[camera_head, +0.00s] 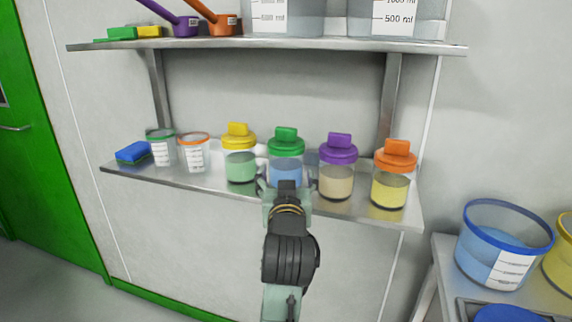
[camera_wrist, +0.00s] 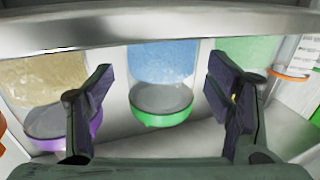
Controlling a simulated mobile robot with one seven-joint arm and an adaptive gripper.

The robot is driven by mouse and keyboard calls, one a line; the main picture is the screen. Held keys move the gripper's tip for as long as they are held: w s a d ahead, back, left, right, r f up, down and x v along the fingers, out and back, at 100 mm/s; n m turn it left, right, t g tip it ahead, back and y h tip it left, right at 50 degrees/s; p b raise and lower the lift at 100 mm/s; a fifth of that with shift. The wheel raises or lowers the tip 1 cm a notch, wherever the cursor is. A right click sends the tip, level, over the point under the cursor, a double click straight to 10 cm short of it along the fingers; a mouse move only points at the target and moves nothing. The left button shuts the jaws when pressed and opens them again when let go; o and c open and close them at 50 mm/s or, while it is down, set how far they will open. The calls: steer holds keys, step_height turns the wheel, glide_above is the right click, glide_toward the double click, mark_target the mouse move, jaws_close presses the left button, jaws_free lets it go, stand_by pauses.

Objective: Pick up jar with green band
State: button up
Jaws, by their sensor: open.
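A clear jar with a green lid and band (camera_head: 286,150) and blue contents stands upright on the lower steel shelf, between a yellow-lidded and a purple-lidded jar. My gripper (camera_head: 287,186) is open in front of its lower part. In the wrist view the scene looks upside down; the jar's blue body (camera_wrist: 163,62) shows between the two spread fingers of my gripper (camera_wrist: 160,75), with its green rim lower in the picture. I cannot tell how far the fingers reach around it. A small clear cup with a green rim (camera_head: 161,150) stands farther left.
Close neighbours are the yellow-lidded jar (camera_head: 240,160) and the purple-lidded jar (camera_head: 337,175). An orange-lidded jar (camera_head: 391,183), orange-rimmed cup (camera_head: 194,155) and blue sponge (camera_head: 132,153) share the lower shelf (camera_head: 220,192). The upper shelf (camera_head: 270,43) hangs above. A blue-rimmed tub (camera_head: 490,250) stands right.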

steer(key=w+p, duration=0.1)
steer(key=w, duration=0.4)
steer(key=shift+c, duration=0.4)
steer(key=shift+r, duration=0.1)
steer(key=c, duration=1)
